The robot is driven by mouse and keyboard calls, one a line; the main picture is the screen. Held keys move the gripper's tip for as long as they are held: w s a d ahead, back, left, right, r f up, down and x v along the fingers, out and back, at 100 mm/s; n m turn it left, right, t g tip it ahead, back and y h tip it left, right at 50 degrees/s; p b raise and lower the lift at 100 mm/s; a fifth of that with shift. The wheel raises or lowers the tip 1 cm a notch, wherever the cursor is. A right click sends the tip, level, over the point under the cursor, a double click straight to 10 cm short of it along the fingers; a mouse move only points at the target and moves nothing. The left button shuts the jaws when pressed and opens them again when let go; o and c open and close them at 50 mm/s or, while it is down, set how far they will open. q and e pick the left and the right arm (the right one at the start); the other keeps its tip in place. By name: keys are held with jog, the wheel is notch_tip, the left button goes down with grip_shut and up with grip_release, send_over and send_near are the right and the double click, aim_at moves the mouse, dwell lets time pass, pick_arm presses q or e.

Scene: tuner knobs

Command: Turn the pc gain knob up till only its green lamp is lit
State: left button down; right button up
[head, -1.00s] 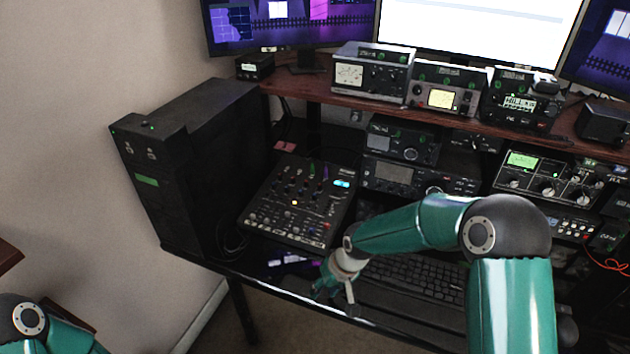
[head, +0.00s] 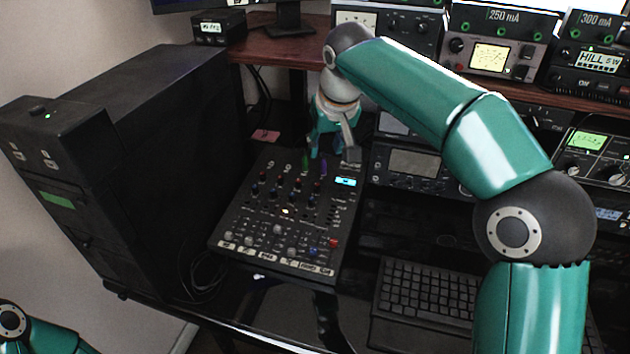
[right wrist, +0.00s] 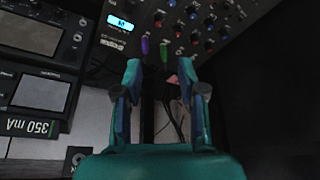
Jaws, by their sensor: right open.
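The mixer (head: 222,235) lies on the desk with rows of red, blue and grey knobs; its labels are too small to read, so I cannot tell which is the pc gain knob. One pale amber lamp (head: 287,211) glows mid-panel; I make out no lit green lamp there. My right gripper (head: 332,156) is open and empty over the mixer's back edge, by a green plug (head: 305,162) and a purple plug (head: 323,168). In the right wrist view its fingers (right wrist: 160,68) stand apart, with the mixer (right wrist: 185,55) beyond them. My left gripper is out of view.
A black computer tower (head: 130,140) stands left of the mixer. Radios (head: 413,162) stand to the right and on the wooden shelf (head: 260,52) behind. A keyboard (head: 430,295) lies at front right. The space above the mixer's front is clear.

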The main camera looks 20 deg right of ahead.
aim_at(317, 184)
jog(key=b+x, duration=0.2)
jog(key=x, duration=1.4)
jog(key=shift+w+d+f, duration=0.15)
jog(key=shift+f, duration=0.05)
